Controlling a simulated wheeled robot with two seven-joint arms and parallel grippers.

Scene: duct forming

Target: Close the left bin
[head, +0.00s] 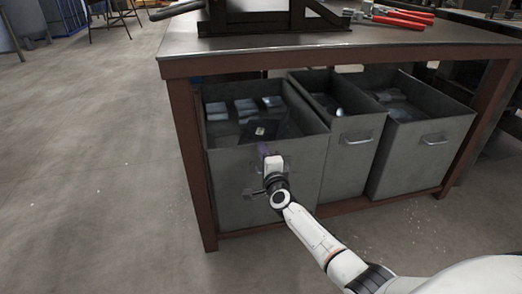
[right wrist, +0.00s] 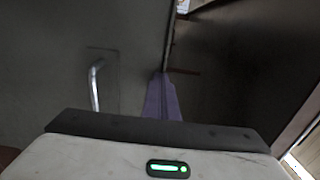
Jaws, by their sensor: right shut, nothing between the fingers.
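The left bin (head: 232,190) is a grey metal drawer under the workbench. Its open top shows several pale items inside, and it stands out beyond the bench top's front edge. My right gripper (head: 263,147) is at the upper part of the bin's front panel, its purple fingers shut and empty. The gripper and wrist partly cover the bin's handle. In the right wrist view, the shut fingers (right wrist: 163,98) point at the panel's edge, with a silver handle (right wrist: 95,86) to their left. Whether they touch the panel I cannot tell. My left gripper is not in view.
A middle bin (head: 348,160) and a right bin (head: 420,150) stand beside the left one, also open-topped. The workbench (head: 330,56) carries a dark rack and red-handled tools (head: 400,17). A brown bench leg (head: 190,165) stands left of the bins. The floor (head: 90,170) at left is clear.

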